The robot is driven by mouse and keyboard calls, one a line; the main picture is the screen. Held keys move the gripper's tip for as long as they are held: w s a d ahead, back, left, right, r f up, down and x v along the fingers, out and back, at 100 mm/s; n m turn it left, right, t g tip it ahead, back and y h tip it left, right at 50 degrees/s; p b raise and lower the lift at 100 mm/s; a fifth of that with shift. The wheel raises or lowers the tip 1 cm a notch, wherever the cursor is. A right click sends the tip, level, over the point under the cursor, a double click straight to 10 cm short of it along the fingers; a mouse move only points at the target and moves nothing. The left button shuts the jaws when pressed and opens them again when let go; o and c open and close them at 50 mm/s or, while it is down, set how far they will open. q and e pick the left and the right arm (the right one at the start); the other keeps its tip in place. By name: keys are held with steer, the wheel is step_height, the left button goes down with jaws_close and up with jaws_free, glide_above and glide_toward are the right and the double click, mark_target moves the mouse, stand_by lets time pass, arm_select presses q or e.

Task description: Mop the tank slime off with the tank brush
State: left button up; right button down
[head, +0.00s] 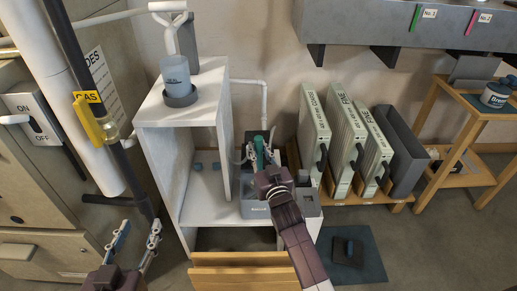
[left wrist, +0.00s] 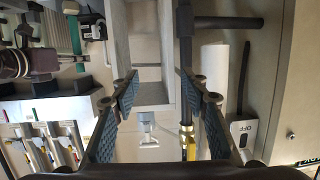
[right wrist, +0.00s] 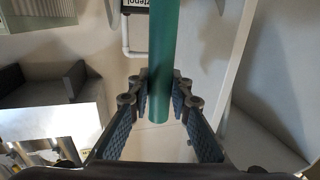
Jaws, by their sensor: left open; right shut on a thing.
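My right gripper (head: 258,158) is shut on the green handle (head: 260,149) of what looks like the tank brush. In the right wrist view the handle (right wrist: 162,60) runs between the closed fingers (right wrist: 160,100). The brush's head is hidden. Below my right gripper stands a grey box with a small label (head: 256,210), possibly the tank; my arm covers part of it. I cannot make out any slime. My left gripper (head: 136,240) is open and empty at the lower left, and its spread fingers (left wrist: 168,95) show in the left wrist view.
A white cabinet (head: 205,88) stands left of the box, with a grey-blue cup (head: 176,75) on top. Pale filters (head: 314,128) stand on a low wooden rack to the right. A gas pipe with a yellow valve handle (head: 88,121) is near my left arm. A dark mat (head: 368,262) lies on the floor.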

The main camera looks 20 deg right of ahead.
arm_select(q)
step_height(320, 180, up, 11)
steer(key=d+t+h+b, duration=0.1)
steer(key=t+b, duration=0.1)
steer(key=t, duration=0.3)
steer(key=shift+w+d+t+h, duration=0.25)
steer(key=shift+d+t+h, duration=0.05)
steer(key=shift+h, duration=0.1)
stand_by(0.5)
